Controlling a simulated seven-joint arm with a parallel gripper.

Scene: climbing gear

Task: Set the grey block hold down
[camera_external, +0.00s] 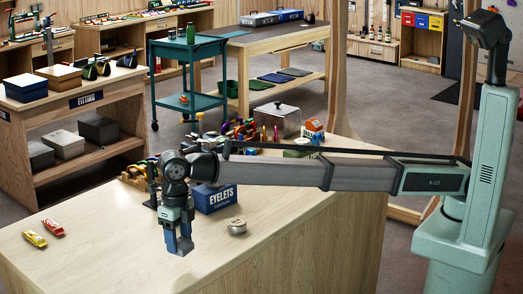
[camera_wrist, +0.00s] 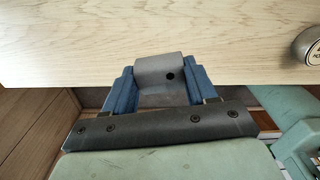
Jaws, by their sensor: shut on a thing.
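The grey block hold (camera_wrist: 158,72) is between the two blue fingers of my gripper (camera_wrist: 160,90) in the wrist view. It has a rounded top and a small dark hole on its right side. My gripper is shut on it. In the outside view my gripper (camera_external: 179,247) points down over the front part of the pale wooden bench top (camera_external: 120,235). The hold is hard to make out there between the fingers. I cannot tell whether it touches the wood.
A round silver tin (camera_external: 237,227) and a blue eyelets box (camera_external: 214,198) stand right of my gripper. Yellow (camera_external: 35,239) and red (camera_external: 53,227) items lie at the left. A rack of colourful gear (camera_external: 137,176) is behind. The bench top between is clear.

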